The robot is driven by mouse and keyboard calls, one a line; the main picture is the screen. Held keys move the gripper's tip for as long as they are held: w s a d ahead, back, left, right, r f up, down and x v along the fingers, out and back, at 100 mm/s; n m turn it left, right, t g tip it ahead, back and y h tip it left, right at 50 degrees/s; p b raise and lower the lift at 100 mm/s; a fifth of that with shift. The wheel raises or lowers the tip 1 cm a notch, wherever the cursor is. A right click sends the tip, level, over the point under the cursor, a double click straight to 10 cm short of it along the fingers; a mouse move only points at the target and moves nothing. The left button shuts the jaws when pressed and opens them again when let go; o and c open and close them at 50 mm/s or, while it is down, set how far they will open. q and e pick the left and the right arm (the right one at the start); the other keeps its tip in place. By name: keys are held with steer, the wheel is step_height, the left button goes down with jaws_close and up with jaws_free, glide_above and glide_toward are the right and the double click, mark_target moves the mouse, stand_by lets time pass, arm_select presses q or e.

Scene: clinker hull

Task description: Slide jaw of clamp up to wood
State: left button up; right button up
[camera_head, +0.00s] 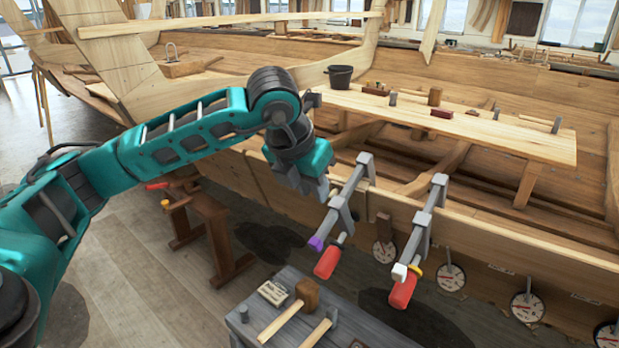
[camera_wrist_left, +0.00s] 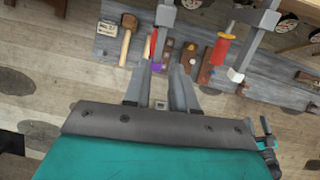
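Two grey bar clamps sit at the hull's top plank (camera_head: 476,236). The left clamp (camera_head: 349,192) has a purple bar end and a red handle (camera_head: 328,262); its sliding jaw (camera_head: 342,214) is partway down the bar. The right clamp (camera_head: 425,225) has a white end, yellow collar and red handle. I cannot tell whether either jaw touches the wood. My left gripper (camera_head: 318,190) is just left of the left clamp. In the left wrist view its two fingers (camera_wrist_left: 160,68) are apart, with the clamp's purple end (camera_wrist_left: 157,67) showing between them; contact is unclear. My right gripper is out of view.
A grey bench (camera_head: 258,325) below holds mallets (camera_head: 307,294) and small tools. Round dial gauges (camera_head: 450,277) hang along the hull. A long plank (camera_head: 480,130) with a dark bucket (camera_head: 340,76) and tools lies behind the clamps. A wooden trestle (camera_head: 212,225) stands left.

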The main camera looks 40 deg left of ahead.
mark_target(331, 214)
arm_select(q)
steer(key=b+x, duration=0.1)
steer(key=x, duration=0.3)
steer(key=shift+f, duration=0.25)
steer(key=b+x, duration=0.5)
steer(key=x, duration=0.1)
steer(key=shift+w+f, duration=0.15)
steer(key=shift+f, duration=0.05)
steer(key=shift+w, duration=0.1)
steer(key=shift+c, duration=0.4)
steer(key=shift+w+r, duration=0.25)
steer(key=shift+w, duration=0.4)
steer(key=shift+w+r+p, duration=0.35)
steer(key=shift+w+r, duration=0.05)
steer(key=shift+f, duration=0.1)
stand_by(0.3)
steer(key=shift+s+f+b, duration=0.25)
steer(key=shift+b, duration=0.1)
steer(key=shift+s, duration=0.15)
